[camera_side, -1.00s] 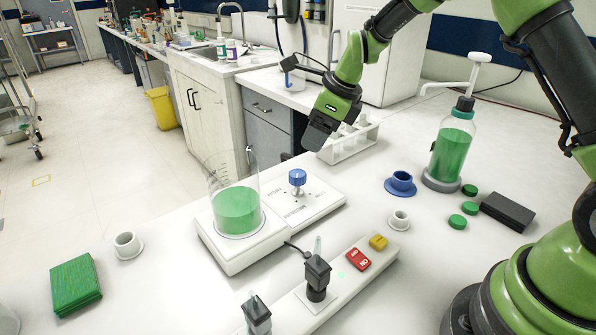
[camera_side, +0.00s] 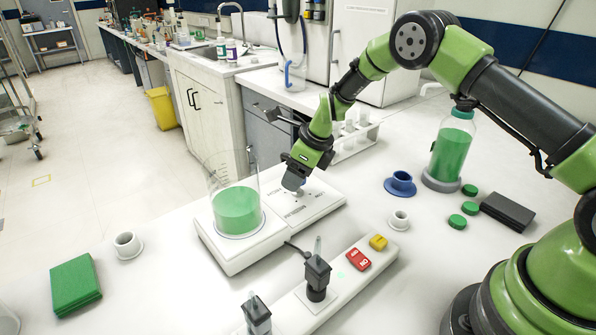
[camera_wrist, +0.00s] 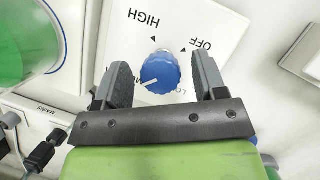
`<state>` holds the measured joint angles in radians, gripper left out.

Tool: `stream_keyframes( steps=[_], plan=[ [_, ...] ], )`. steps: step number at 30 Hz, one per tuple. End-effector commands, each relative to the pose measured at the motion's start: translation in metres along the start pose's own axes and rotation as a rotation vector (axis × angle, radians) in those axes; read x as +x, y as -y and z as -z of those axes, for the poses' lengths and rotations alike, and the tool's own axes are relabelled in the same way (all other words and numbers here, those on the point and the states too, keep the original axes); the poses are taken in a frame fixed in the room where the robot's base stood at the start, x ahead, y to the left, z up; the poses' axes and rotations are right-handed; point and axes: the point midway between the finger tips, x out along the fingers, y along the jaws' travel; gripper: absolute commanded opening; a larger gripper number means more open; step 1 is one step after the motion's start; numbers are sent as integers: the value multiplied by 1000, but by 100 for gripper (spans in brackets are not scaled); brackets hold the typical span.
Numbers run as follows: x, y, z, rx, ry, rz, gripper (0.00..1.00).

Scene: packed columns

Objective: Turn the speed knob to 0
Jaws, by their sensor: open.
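The blue speed knob (camera_wrist: 160,70) sits on the white stirrer's control face, with the words HIGH and OFF readable around it in the wrist view. A white pointer line on the knob points to the lower left, beside partly hidden lettering. My gripper (camera_wrist: 162,82) is open, with one dark finger on each side of the knob and a gap to each. In the side view my gripper (camera_side: 293,183) is low over the control panel (camera_side: 318,202) and hides the knob.
A beaker of green liquid (camera_side: 237,211) stands on the plate left of the panel. A tube rack (camera_side: 350,145) is behind. A blue cup (camera_side: 401,183), a green bottle (camera_side: 450,155) and a switch strip with a red switch (camera_side: 358,259) are nearby.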

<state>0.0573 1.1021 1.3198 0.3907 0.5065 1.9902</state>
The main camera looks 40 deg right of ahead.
Motion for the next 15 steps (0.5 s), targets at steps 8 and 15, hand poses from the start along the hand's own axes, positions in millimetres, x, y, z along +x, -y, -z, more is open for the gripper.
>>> stream_keyframes(
  steps=[8,15],
  plan=[
    [0,0,0,0,0,0,35],
    [-1,0,0,-3,0,-1,15]
  ],
)
